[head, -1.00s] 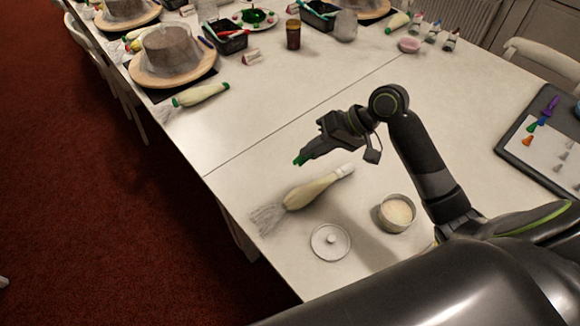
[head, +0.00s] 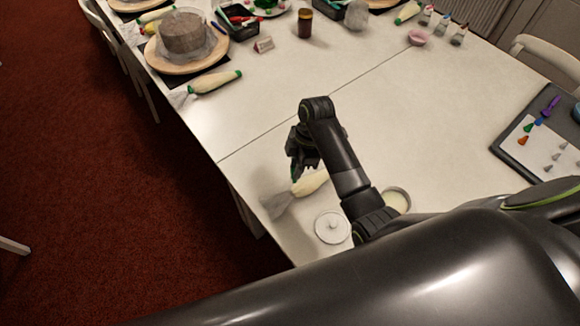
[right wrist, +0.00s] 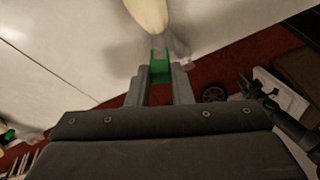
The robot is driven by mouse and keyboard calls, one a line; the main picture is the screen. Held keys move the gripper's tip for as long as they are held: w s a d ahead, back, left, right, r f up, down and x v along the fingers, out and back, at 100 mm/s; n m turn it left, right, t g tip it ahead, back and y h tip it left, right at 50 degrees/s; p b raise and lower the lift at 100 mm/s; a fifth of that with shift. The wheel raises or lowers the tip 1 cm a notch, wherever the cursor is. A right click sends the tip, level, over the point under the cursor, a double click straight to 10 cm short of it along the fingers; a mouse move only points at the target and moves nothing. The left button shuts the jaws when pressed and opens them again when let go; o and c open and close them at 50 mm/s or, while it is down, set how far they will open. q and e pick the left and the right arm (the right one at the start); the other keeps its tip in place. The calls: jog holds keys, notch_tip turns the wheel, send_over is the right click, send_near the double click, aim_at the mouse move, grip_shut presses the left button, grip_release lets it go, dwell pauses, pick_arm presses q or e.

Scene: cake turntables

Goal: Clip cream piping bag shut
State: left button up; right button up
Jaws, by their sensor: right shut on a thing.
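The cream piping bag (head: 310,183) lies on the table near its left edge. Its loose clear end (head: 278,203) points to the lower left, and my arm hides its other end. My right gripper (head: 297,171) is at the bag, near where the cream ends and the clear part starts. It is shut on a small green clip, which shows between the fingertips in the right wrist view (right wrist: 160,70). There the bag (right wrist: 149,12) is just beyond the clip, with a small gap in the picture. I cannot tell whether they touch.
A round white lid (head: 332,227) and a cream-filled bowl (head: 397,200) stand close to my right arm. A second piping bag (head: 215,82) and a cake turntable (head: 165,62) are farther back. A dark tray (head: 520,150) lies at the right. The middle table is clear.

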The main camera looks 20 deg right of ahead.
jog(key=s+a+n, duration=0.1)
jog(key=a+n, duration=0.1)
jog(key=n, duration=0.1)
jog(key=b, duration=0.5)
send_over(290, 195)
jog(key=shift+n, duration=0.4)
notch_tip(290, 195, down, 5)
jog(key=shift+r, duration=0.1)
jog(key=shift+p, duration=0.3)
jog(key=shift+a+f, duration=0.1)
jog(key=shift+f, duration=0.45)
jog(key=shift+f+p, duration=0.15)
jog(key=shift+p, duration=0.5)
jog(key=shift+f+b, duration=0.4)
jog(key=shift+f, duration=1)
dwell(0.8)
